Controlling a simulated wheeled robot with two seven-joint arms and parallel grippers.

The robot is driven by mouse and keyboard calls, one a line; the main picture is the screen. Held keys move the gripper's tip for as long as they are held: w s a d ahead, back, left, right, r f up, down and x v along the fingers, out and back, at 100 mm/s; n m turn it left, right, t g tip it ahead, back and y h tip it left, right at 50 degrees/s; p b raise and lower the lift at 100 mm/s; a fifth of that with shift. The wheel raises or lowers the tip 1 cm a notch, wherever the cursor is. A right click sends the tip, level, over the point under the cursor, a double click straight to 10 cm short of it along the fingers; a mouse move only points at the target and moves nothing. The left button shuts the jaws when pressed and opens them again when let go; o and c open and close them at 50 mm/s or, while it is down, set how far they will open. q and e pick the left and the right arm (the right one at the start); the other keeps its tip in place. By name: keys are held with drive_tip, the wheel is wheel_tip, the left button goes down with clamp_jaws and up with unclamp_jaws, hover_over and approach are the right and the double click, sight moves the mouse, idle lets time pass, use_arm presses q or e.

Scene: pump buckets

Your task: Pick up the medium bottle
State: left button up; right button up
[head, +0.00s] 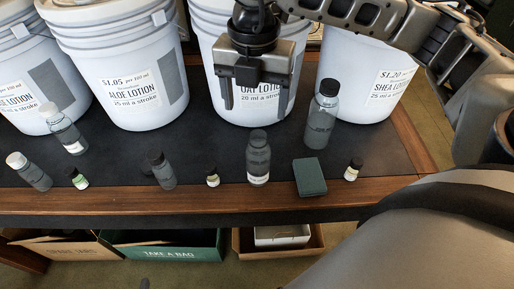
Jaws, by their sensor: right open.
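My right gripper (256,104) is open and empty, pointing down in front of the oat lotion bucket. Below it in the picture, a dark-capped grey bottle (258,160) with a pale label at its base stands near the table's front edge. A larger grey bottle (320,123) with a black cap stands to the right. A shorter grey bottle (162,172) with a dark cap stands to the left. Two white-capped bottles, one larger (68,134) and one shorter (33,176), are at the far left. No label marks one as medium. My left gripper is out of view.
Several white lotion buckets (121,75) line the back of the table (120,199). Small vials (212,178) and a dark green box (310,177) sit along the front. Below are a green "take a bag" bin (165,245) and other boxes.

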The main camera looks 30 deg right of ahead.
sight(258, 142)
wheel_tip(258, 142, down, 6)
drive_tip(key=shift+f, duration=0.25)
drive_tip(key=f, duration=0.2)
drive_tip(key=d+f+p, duration=0.1)
drive_tip(key=f, duration=0.1)
drive_tip(key=shift+w, duration=0.1)
drive_tip(key=shift+f, duration=0.65)
drive_tip(key=c, duration=1.3)
